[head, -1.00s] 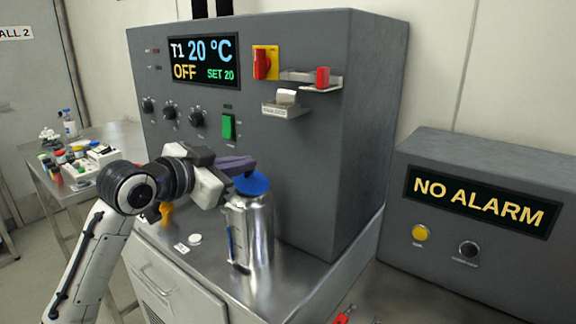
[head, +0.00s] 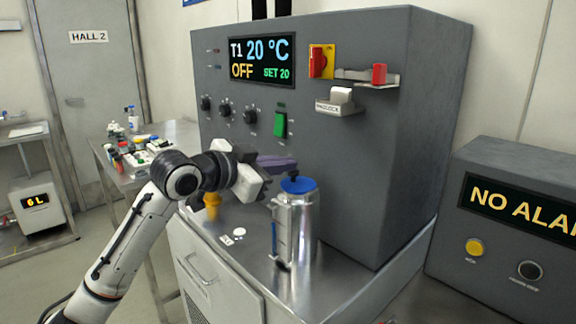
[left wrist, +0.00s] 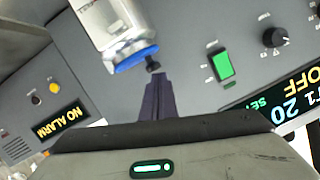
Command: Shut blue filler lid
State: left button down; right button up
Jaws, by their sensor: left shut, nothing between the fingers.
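The blue filler lid (head: 300,186) lies nearly flat over the mouth of the shiny metal canister (head: 306,230), with a small dark knob on top. The lid also shows in the left wrist view (left wrist: 136,57), across the canister's end. My left gripper (head: 294,166) is shut and empty, its purple fingers just above the lid. In the left wrist view the fingertips (left wrist: 156,78) are close to the knob; I cannot tell if they touch it. Whether the lid is fully seated is too small to tell. My right gripper is not in view.
The grey control cabinet (head: 335,130) stands right behind the canister. A yellow-orange object (head: 212,205) and a white disc (head: 239,232) lie left of it on the steel bench. The alarm box (head: 510,225) stands at the right. Bench front is clear.

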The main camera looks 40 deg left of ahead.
aim_at(283, 185)
pick_arm(q)
jog(key=shift+r+p, duration=0.3)
jog(key=shift+p, duration=0.1)
notch_tip(283, 185, up, 4)
jog(key=p, duration=0.2)
jog(key=shift+r+p, duration=0.1)
jog(key=shift+p, duration=0.3)
jog(key=b+v, duration=0.3)
jog(key=v, duration=0.6)
jog(key=shift+s+a, duration=0.45)
jog(key=shift+f, duration=0.2)
